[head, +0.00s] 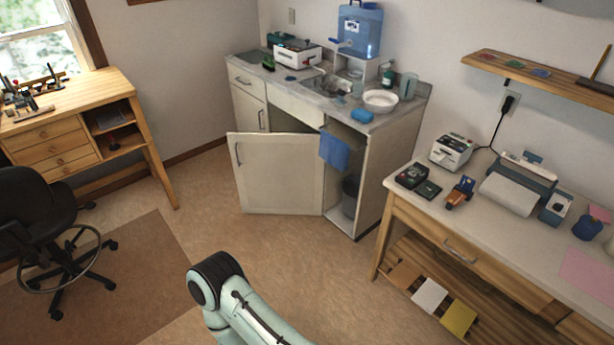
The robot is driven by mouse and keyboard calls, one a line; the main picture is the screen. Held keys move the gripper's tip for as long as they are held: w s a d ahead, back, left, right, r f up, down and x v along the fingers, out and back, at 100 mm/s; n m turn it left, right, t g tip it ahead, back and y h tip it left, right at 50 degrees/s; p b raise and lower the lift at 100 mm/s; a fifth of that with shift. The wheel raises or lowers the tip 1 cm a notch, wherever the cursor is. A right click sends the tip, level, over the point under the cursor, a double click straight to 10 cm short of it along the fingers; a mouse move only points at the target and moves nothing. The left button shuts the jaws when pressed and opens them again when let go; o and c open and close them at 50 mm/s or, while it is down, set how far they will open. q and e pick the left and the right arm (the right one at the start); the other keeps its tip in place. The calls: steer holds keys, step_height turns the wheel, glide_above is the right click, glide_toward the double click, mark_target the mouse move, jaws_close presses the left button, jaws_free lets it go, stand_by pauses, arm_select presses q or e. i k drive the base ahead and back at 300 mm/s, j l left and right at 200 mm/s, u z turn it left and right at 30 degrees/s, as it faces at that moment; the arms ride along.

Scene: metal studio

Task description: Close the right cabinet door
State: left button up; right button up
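A cream cabinet stands under the sink counter (375,126) against the back wall. Its cream door (280,175) stands open, swung out into the room, with a metal handle (238,154) near its left edge. The dark inside shows above the door and to its right. A blue cloth (334,151) hangs at the opening by the door's right edge, and a dark bin (350,196) stands inside. The hinge is not clear to see. Neither gripper is in view; only a mint-coloured link of my arm shows at the bottom.
A wooden table with a printer (517,183) stands at the right, close to the cabinet. At the left are a wooden desk (78,105), a black chair (35,220) and a brown mat (130,270). The floor (310,260) before the door is clear.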

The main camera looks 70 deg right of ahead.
mark_target(280, 174)
steer(key=z, duration=2.25)
steer(key=i+j+z, duration=0.25)
steer(key=i+j, duration=0.15)
steer(key=i, duration=0.25)
steer(key=i+j+z, duration=0.3)
steer(key=i+j, duration=0.25)
steer(key=i+j+z, duration=0.25)
steer(key=i+j, duration=0.4)
steer(key=i+j+z, duration=0.3)
steer(key=i+j, duration=0.2)
steer(key=j, duration=0.3)
